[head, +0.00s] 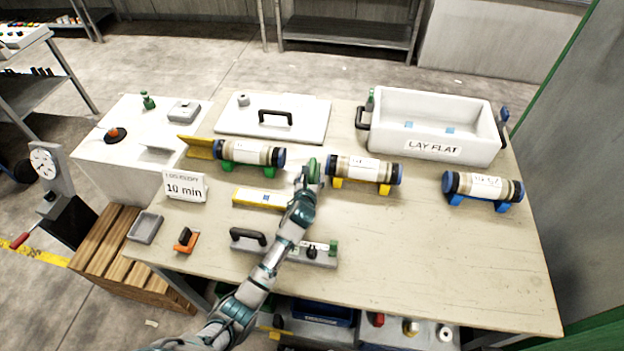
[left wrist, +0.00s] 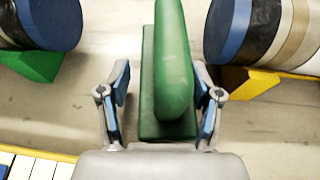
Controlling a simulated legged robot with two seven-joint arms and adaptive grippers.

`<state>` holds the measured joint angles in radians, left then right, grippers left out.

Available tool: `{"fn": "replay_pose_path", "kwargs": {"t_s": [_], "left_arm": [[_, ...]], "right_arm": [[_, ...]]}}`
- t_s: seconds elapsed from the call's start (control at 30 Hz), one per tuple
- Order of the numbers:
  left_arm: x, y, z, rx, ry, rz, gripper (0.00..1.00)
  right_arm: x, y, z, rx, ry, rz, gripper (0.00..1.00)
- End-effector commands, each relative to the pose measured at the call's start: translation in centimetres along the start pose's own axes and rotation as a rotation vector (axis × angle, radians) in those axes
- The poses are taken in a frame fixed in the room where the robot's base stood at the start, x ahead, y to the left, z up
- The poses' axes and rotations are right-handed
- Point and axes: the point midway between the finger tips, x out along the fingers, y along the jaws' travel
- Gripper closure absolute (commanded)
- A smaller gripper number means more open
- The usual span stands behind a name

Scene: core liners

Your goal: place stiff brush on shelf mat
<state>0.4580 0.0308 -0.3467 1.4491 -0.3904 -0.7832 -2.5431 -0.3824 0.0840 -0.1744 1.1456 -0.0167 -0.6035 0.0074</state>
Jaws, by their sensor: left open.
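A green object with a rounded upright grip on a flat green block (left wrist: 170,75), probably the stiff brush, stands on the table between two core liners. It also shows in the head view (head: 314,169). My left gripper (left wrist: 162,97) is open, with a blue-padded finger on each side of it; neither finger clearly touches it. In the head view my left gripper (head: 306,182) reaches in from the front and partly hides the green object. I cannot make out the shelf mat for certain. My right gripper is not in view.
Capped core liners lie on coloured cradles to the left (head: 250,153), right (head: 364,170) and far right (head: 484,187). A white tray (head: 430,150) marked LAY FLAT stands behind. A yellow-edged scale bar (head: 258,198) lies near my wrist. The table's front right is clear; a lower shelf holds a blue bin (head: 322,312).

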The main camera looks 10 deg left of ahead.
Motion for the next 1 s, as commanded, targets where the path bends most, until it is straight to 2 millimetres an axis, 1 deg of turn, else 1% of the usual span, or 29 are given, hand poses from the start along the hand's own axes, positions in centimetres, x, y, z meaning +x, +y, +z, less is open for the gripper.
{"fn": "replay_pose_path", "kwargs": {"t_s": [0.07, 0.23, 0.27, 0.3, 0.37, 0.4, 0.43, 0.5, 0.73, 0.87, 0.93, 1.0], "left_arm": [[0.3, -0.1, -0.1, 0.001, 0.000, -0.001, 0.35], [0.2, -0.2, 0.1, 0.007, 0.000, 0.005, 0.35], [0.2, -0.2, 0.1, 0.008, 0.000, 0.006, 0.40], [0.2, -0.2, 0.1, 0.008, 0.000, 0.006, 0.50], [0.2, -0.2, 0.1, 0.008, -0.001, 0.006, 0.65], [0.2, -0.2, 0.1, 0.008, -0.001, 0.006, 0.75], [0.2, -0.2, 0.1, 0.007, -0.001, 0.005, 0.83], [0.2, -0.3, 0.2, 0.007, -0.002, 0.004, 0.94], [0.2, -0.2, 0.2, 0.004, -0.002, 0.002, 0.95], [-0.1, -0.3, 0.9, 0.005, -0.004, 0.002, 0.95], [-0.4, -0.3, 1.6, 0.007, -0.006, 0.002, 0.95], [-0.8, -0.4, 2.5, 0.007, -0.008, 0.002, 0.95]], "right_arm": [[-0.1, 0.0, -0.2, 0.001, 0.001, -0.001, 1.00], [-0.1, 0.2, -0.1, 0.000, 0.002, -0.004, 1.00], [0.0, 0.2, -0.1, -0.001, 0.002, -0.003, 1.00], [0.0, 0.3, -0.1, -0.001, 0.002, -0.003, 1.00], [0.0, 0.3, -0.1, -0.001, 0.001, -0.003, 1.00], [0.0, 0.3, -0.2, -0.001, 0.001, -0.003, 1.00], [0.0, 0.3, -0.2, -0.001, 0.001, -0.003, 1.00], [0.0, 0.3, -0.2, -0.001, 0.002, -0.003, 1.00], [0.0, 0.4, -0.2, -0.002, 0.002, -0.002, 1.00], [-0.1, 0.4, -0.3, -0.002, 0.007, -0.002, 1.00], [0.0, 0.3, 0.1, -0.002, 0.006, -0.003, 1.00], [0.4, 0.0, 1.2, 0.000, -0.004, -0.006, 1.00]]}}
